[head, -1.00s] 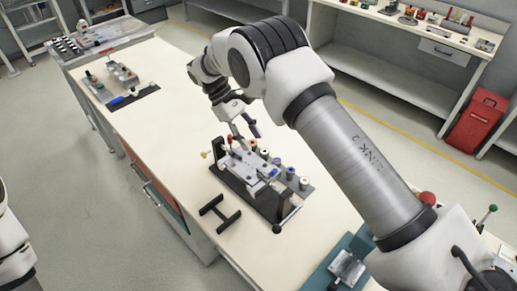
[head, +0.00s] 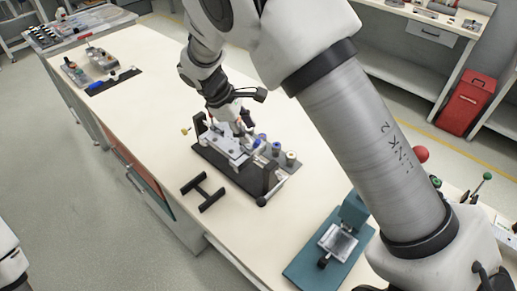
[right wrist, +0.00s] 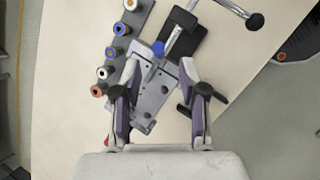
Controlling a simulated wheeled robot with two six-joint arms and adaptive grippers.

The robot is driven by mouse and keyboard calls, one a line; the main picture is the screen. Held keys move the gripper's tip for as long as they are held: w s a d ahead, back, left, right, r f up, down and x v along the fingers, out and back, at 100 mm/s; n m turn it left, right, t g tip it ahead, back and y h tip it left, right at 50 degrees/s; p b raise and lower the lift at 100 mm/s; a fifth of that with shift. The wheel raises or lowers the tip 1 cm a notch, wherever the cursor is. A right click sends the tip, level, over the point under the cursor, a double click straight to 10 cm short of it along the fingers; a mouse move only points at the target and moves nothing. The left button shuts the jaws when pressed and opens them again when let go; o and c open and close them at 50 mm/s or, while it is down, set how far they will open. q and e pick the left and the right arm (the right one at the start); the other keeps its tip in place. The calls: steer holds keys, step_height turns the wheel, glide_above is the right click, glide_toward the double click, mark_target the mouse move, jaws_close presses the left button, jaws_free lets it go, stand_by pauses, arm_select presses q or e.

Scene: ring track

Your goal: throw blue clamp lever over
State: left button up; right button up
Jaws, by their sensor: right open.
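The grey clamp fixture (head: 228,150) stands on a black base on the bench, and it also shows in the right wrist view (right wrist: 150,95). A small blue part (right wrist: 158,48), which looks like the blue clamp lever, sits at the fixture's far end in the wrist view, beyond my fingertips. My right gripper (right wrist: 160,92) is open and empty, its two fingers on either side of the grey fixture body; I cannot tell if they touch it. In the head view my right gripper (head: 240,127) is above the fixture and partly hides it. My left gripper is out of view.
Several colored spools (right wrist: 118,52) stand in a row beside the fixture. A black H-shaped stand (head: 203,191) lies in front of it, and a teal-based device (head: 312,262) stands nearer. A tool tray (head: 101,72) sits at the far left. The bench between is clear.

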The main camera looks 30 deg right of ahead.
mark_target(258, 139)
steer(key=x, duration=0.4)
steer(key=p+x, duration=0.1)
steer(key=x, duration=0.1)
steer(key=shift+s+d+r, duration=0.1)
steer(key=shift+d, duration=0.2)
steer(key=shift+f, duration=0.3)
steer(key=shift+w, duration=0.2)
steer(key=shift+c, duration=1.3)
jaws_close()
steer(key=shift+w+a+r+g+h+p, duration=0.1)
steer(key=shift+w+r+g+h+p, duration=0.15)
steer(key=shift+p, duration=0.4)
steer(key=shift+a+r+g+h+p, duration=0.15)
steer(key=shift+g+p, duration=0.2)
steer(key=shift+p, duration=0.25)
steer(key=shift+w+f+g+p, duration=0.1)
steer(key=shift+w+g+p, duration=0.2)
steer(key=shift+g, duration=0.2)
steer(key=shift+w+f+n+g+h, duration=0.3)
steer(key=shift+w+g+h, duration=0.1)
steer(key=shift+g, duration=0.2)
steer(key=shift+a+r+g, duration=0.1)
steer(key=shift+r+g, duration=0.15)
steer(key=shift+g, duration=0.15)
steer(key=shift+o, duration=1.3)
jaws_free()
